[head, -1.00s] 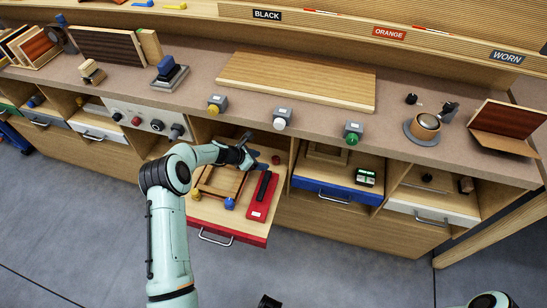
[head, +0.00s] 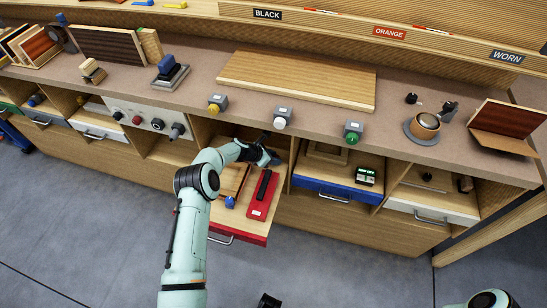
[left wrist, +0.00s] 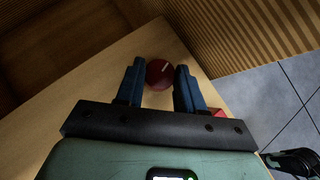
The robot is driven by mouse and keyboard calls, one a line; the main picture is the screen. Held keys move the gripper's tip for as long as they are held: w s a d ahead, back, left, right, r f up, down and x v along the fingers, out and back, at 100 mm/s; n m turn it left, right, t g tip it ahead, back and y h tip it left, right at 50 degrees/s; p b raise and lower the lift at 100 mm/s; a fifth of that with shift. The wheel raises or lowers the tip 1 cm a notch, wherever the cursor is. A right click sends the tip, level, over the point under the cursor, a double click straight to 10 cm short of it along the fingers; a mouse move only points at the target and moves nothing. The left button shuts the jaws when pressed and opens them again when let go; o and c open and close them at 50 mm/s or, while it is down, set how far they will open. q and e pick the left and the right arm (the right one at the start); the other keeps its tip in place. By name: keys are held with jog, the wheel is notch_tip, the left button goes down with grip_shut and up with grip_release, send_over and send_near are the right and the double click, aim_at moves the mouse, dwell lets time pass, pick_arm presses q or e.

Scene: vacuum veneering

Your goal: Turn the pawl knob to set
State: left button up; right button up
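The pawl knob (left wrist: 159,73) is a round dark red knob with a white line on its face, on a pale wooden surface. In the left wrist view it lies between the two blue fingers of my left gripper (left wrist: 160,68). The fingers are open, one on each side, with narrow gaps visible beside the knob. In the head view my left gripper (head: 271,158) is over the back right of the open red-fronted drawer (head: 240,231) and hides the knob.
The drawer also holds a wooden frame (head: 232,180), a blue knob (head: 230,202) and a red plate (head: 259,208) with a black bar. The worktop edge with yellow, white (head: 282,117) and green (head: 353,132) buttons is above the drawer. Floor in front is clear.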

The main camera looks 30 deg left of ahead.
pick_arm(q)
jog(key=shift+c, duration=0.7)
jog(key=shift+b, duration=0.35)
jog(key=shift+m+h, duration=0.4)
jog(key=shift+m, duration=0.1)
jog(key=o, duration=1)
jog(key=shift+o, duration=0.2)
jog(key=shift+a+r, duration=0.1)
jog(key=v, duration=0.7)
jog(key=shift+r, duration=0.15)
